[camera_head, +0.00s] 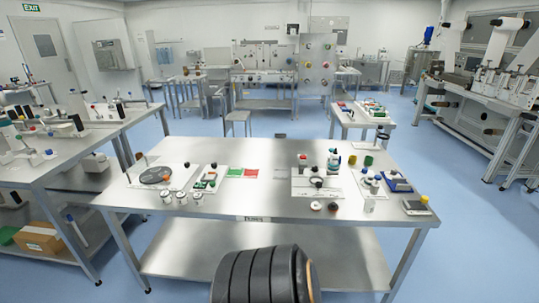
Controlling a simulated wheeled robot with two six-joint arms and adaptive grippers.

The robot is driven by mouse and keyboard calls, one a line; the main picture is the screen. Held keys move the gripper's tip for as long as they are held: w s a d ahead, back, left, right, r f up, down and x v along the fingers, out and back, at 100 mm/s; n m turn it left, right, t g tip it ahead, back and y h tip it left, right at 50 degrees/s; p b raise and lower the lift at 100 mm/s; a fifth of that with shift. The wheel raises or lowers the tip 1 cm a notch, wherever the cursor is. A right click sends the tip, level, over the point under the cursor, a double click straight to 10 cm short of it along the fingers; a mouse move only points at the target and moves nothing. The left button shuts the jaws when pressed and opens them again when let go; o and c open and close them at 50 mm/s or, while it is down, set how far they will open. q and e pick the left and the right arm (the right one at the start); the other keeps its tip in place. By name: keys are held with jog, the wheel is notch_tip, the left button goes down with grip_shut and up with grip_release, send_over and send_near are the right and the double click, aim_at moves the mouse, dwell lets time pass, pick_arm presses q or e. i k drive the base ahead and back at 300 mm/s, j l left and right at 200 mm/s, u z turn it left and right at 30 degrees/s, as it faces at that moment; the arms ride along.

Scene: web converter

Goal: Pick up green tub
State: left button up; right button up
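A small green tub-like object (368,160) stands upright near the far right part of the steel table (255,208) in front of me. A smaller yellow item (352,160) is just to its left. The green object is small in the picture, so I cannot tell whether it is empty. Neither of my grippers shows in this view.
A white board with a dark disc (156,175) and white jars (181,197) are at the table's left. Green and red patches (251,173) lie mid-table. A blue tray (397,184) and a scale-like device (416,207) are at the right. The front middle is mostly clear.

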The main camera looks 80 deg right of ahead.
aim_at(368, 161)
jog(key=z, duration=3.5)
jog(key=l, duration=0.1)
